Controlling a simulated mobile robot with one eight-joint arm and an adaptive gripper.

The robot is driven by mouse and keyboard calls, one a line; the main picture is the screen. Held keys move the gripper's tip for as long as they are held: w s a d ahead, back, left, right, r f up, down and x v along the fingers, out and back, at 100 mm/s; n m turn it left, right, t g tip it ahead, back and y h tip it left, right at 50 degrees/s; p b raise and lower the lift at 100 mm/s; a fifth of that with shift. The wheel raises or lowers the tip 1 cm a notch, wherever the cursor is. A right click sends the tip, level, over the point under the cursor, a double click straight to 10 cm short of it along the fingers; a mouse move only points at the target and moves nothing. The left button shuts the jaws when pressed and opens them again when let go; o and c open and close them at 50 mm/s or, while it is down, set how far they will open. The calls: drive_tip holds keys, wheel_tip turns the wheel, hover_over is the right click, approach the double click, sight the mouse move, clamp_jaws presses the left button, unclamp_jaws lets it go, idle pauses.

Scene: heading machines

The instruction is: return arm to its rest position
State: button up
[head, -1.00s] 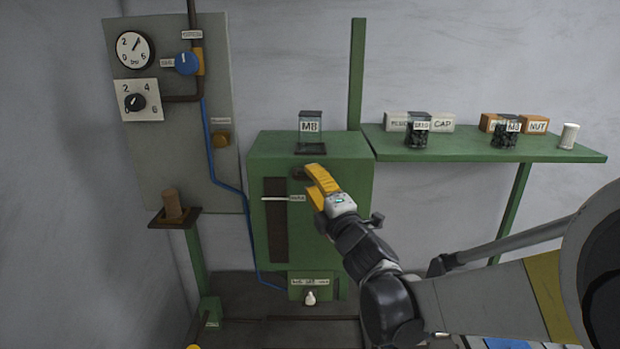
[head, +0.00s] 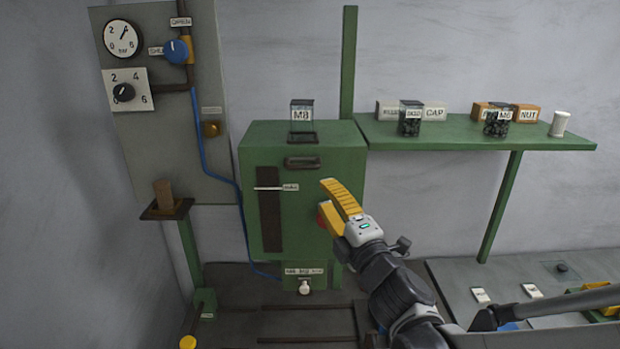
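My gripper (head: 332,212) has yellow fingers and hangs in front of the right part of the green machine cabinet (head: 335,165). One finger shows clearly; the other is mostly hidden behind it, so I cannot tell how far apart they are. Nothing held shows between them. A bit of red shows beside the fingers. My arm reaches in from the lower right. A container marked M8 (head: 302,114) stands on top of the cabinet.
A green shelf (head: 480,134) at the right holds bins, two containers of dark parts and a white cylinder (head: 559,123). A grey panel (head: 165,110) with a gauge and knobs is at the left. A grey bench (head: 450,270) lies lower right, with small parts.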

drive_tip(key=s+d+f+m+g+h+b, duration=0.2)
drive_tip(key=d+f+m+h+b, duration=0.1)
drive_tip(key=d+f+m+b, duration=0.4)
drive_tip(key=s+d+f+m+g+h+b, duration=0.1)
drive_tip(key=s+d+f+m+h+b, duration=0.15)
drive_tip(key=f+b, duration=0.55)
drive_tip(key=s+d+f+m+g+h+b, duration=0.2)
drive_tip(key=s+d+f+m+h+b, duration=0.15)
drive_tip(key=f+m, duration=0.45)
drive_tip(key=s+f+m+g+y+b, duration=0.1)
drive_tip(key=s+f+m+g+b, duration=0.1)
drive_tip(key=s+f+b, duration=0.4)
drive_tip(key=s+a+f+m+g+y+b, duration=0.1)
drive_tip(key=s+f+m+g+b, duration=0.2)
drive_tip(key=f, duration=1.4)
drive_tip(key=s+g+b, duration=0.1)
drive_tip(key=s+b, duration=0.3)
drive_tip(key=s, duration=0.1)
drive_tip(key=shift+s+f+g, duration=0.25)
drive_tip(key=shift+s+g, duration=0.05)
drive_tip(key=shift+s, duration=0.1)
